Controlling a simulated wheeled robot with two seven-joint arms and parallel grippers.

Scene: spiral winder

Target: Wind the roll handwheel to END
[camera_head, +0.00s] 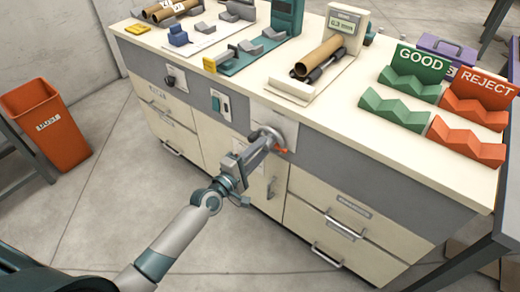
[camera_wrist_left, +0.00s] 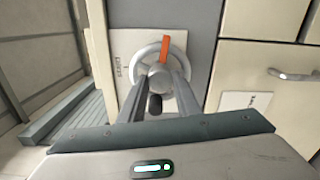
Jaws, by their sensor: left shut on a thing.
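The roll handwheel (camera_head: 290,130) is a grey wheel on the cabinet front, below the worktop edge. In the left wrist view the handwheel (camera_wrist_left: 143,52) shows a pale ring, a round grey hub and an orange pointer (camera_wrist_left: 164,49) directed up in that picture. My left gripper (camera_head: 267,138) reaches it from the front left. A dark knob (camera_wrist_left: 155,103) shows between the fingers. My right gripper is not in view.
A lettered plate (camera_wrist_left: 124,66) lies behind the wheel, too small to read. Drawers with bar handles (camera_head: 327,254) flank the area. An orange bin (camera_head: 50,118) stands at left. GOOD (camera_head: 405,92) and REJECT (camera_head: 470,118) racks sit on the worktop. Floor before the cabinet is clear.

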